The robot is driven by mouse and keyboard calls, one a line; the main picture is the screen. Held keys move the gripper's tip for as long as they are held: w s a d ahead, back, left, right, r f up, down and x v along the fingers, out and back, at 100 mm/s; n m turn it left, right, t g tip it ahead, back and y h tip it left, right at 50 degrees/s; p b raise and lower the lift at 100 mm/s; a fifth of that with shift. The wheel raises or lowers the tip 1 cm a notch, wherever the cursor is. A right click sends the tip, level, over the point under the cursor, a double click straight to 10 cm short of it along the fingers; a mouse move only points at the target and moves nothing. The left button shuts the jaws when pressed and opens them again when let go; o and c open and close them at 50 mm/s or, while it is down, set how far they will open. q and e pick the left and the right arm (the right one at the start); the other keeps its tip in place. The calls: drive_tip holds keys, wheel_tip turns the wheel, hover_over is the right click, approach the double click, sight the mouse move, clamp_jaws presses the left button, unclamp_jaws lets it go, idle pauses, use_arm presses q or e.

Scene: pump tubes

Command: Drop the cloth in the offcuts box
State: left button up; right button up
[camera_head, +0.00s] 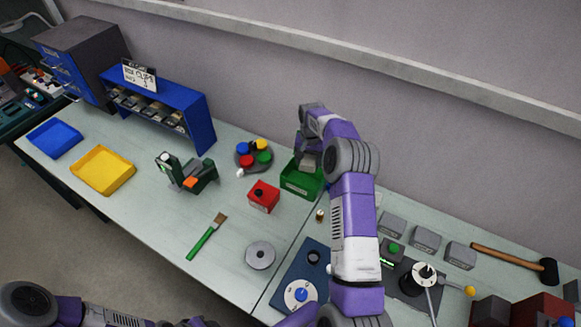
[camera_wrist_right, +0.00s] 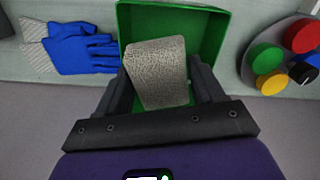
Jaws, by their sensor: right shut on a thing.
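The grey-beige cloth (camera_wrist_right: 158,75) is between the fingers of my right gripper (camera_wrist_right: 162,88), which is shut on it. In the right wrist view the cloth hangs over the open green box (camera_wrist_right: 205,22), the likely offcuts box, covering part of its inside. In the head view my right gripper (camera_head: 308,152) is above the green box (camera_head: 301,182), with the grey cloth (camera_head: 308,162) showing small below it. I cannot tell whether the cloth touches the box. My left arm shows only at the bottom left; its gripper is not in view.
A red box (camera_head: 264,197) and a round holder with coloured caps (camera_head: 257,160) stand left of the green box. Blue gloves (camera_wrist_right: 80,48) lie beside it in the wrist view. Grey blocks (camera_head: 426,238) and a mallet (camera_head: 510,260) are to the right. The wall is close behind.

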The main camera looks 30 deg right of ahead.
drive_tip(key=shift+s+r, duration=0.15)
drive_tip(key=shift+s, duration=0.1)
drive_tip(key=shift+f+b, duration=0.35)
drive_tip(key=shift+f, duration=0.1)
wheel_tip(320, 180, down, 5)
drive_tip(key=b, duration=0.2)
drive_tip(key=shift+b, duration=0.35)
drive_tip(key=o, duration=1.1)
